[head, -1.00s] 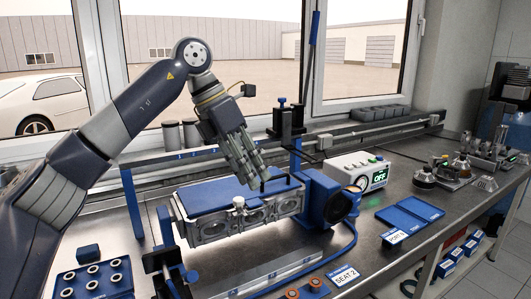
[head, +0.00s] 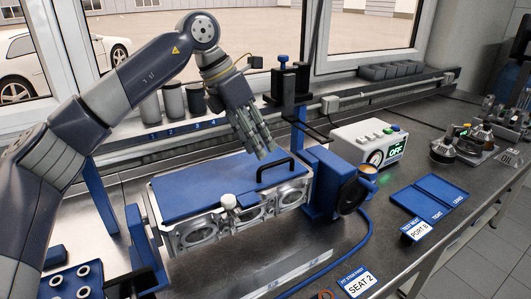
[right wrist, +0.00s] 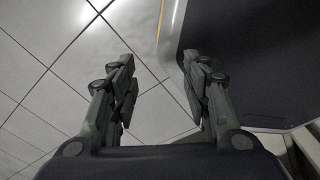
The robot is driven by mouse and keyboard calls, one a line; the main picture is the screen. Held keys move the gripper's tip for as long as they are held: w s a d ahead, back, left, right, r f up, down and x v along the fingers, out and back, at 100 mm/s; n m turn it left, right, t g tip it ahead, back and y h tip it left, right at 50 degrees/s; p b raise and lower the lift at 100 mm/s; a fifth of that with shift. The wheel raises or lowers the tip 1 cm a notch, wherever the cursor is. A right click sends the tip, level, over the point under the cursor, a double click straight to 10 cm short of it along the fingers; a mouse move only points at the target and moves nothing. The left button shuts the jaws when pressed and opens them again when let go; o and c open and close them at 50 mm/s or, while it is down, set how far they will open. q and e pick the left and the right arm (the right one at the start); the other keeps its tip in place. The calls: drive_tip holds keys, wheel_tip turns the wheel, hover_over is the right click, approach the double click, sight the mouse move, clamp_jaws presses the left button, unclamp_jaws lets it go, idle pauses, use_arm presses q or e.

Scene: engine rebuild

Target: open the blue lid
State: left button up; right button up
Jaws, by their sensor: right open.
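The blue lid (head: 205,188) lies flat and closed on a grey metal engine block (head: 200,232) in the head view. A black handle (head: 276,172) stands on its right end. My left gripper (head: 266,153) points down just above and behind the handle, apart from it as far as I can see. Its fingers look close together, and their gap is unclear. A white-topped knob (head: 229,201) sits at the lid's front edge. My right gripper (right wrist: 160,65) is open and empty in the right wrist view, above the floor beside a dark surface.
A blue motor-like unit (head: 335,185) stands right of the block. A control box (head: 368,145) reading OFF is behind it. Blue trays (head: 430,197) and a label reading SEAT 2 (head: 357,284) lie on the bench. Grey cylinders (head: 172,100) stand behind.

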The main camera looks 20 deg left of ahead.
sight(264, 177)
use_arm(q)
drive_tip(key=x, duration=0.4)
drive_tip(key=shift+w+a, duration=0.1)
drive_tip(key=shift+w, duration=0.1)
drive_tip(key=shift+s+f, duration=0.1)
drive_tip(key=shift+f, duration=0.15)
drive_tip(key=shift+d, duration=0.2)
use_arm(e)
drive_tip(key=shift+w+a+r, duration=0.1)
drive_tip(key=shift+w+r, duration=0.1)
drive_tip(key=shift+w, duration=0.3)
drive_tip(key=shift+w+a+r, duration=0.1)
drive_tip(key=shift+w+r, duration=0.05)
drive_tip(key=shift+w, duration=0.35)
use_arm(q)
drive_tip(key=shift+c, duration=0.6)
use_arm(e)
drive_tip(key=shift+s+a, duration=0.1)
drive_tip(key=shift+a, duration=0.05)
use_arm(q)
drive_tip(key=c, duration=0.5)
clamp_jaws()
use_arm(e)
drive_tip(key=shift+s+a, duration=0.15)
drive_tip(key=shift+s, duration=0.05)
